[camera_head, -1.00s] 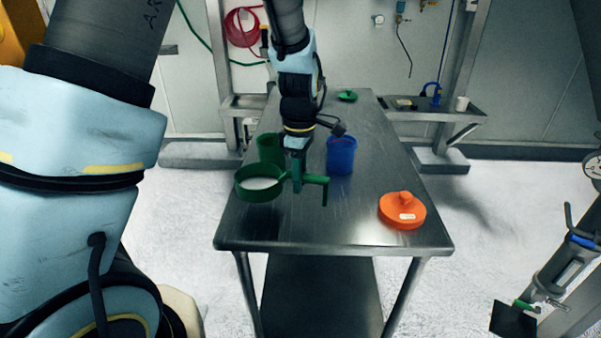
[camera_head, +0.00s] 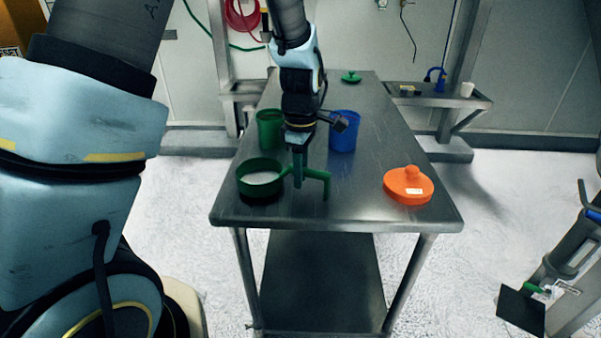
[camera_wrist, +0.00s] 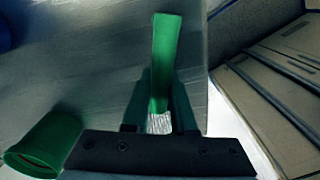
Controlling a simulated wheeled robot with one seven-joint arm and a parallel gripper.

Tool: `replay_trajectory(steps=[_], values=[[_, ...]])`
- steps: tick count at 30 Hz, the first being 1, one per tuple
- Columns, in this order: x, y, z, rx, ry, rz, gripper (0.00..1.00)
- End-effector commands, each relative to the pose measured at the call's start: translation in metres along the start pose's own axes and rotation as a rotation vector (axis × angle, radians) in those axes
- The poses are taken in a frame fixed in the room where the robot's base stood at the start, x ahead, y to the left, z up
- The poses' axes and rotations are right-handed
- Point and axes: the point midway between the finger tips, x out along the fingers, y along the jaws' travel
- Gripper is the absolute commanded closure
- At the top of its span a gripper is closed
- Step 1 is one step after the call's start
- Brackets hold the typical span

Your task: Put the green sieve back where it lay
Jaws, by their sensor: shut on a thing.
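The green sieve is a round ring (camera_head: 260,188) with a pale mesh or contents inside and a bar-like handle (camera_head: 326,186) to its right. My gripper (camera_head: 298,178) points down and is shut on the sieve between ring and handle end. The ring is low over the left front of the steel table (camera_head: 340,212); I cannot tell whether it touches. In the wrist view, a green bar of the sieve (camera_wrist: 165,60) runs up from between my gripper's fingers (camera_wrist: 160,112).
A green container (camera_head: 269,130) stands just behind the sieve, a blue one (camera_head: 343,132) behind right. An orange lidded piece (camera_head: 408,186) is at front right, a green lid (camera_head: 351,77) at the far end. The table's front middle is clear.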

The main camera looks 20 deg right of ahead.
Motion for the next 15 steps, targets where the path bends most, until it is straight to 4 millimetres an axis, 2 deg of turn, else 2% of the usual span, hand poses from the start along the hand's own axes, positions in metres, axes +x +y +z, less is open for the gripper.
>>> replay_trajectory(steps=[15], values=[[0.0053,0.0000,0.0001,0.000,0.000,0.000,1.00]])
